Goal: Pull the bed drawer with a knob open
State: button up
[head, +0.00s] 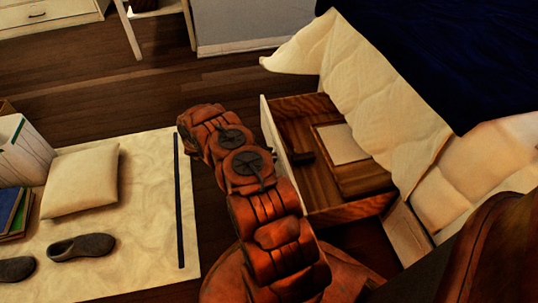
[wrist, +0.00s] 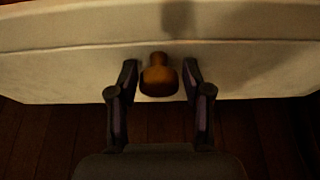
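The bed drawer (head: 345,212) stands out from under the bed, and its wooden inside shows in the head view. Its pale front panel (head: 268,125) is seen nearly edge-on, partly behind my arm. In the wrist view the drawer front (wrist: 70,75) spans the picture, with a round brown wooden knob (wrist: 158,77) at its middle. My gripper (wrist: 159,75) is open, its two dark fingers on either side of the knob with a small gap at each side. In the head view my arm hides the knob, and my gripper cannot be made out.
The bed (head: 430,50) has a dark blue cover and cream sheet. A rug (head: 150,200) at left holds a cushion (head: 82,180), slippers (head: 82,246) and books. Bare floor lies behind.

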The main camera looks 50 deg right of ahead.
jog(key=shift+o, duration=0.9)
jog(key=v, duration=1.2)
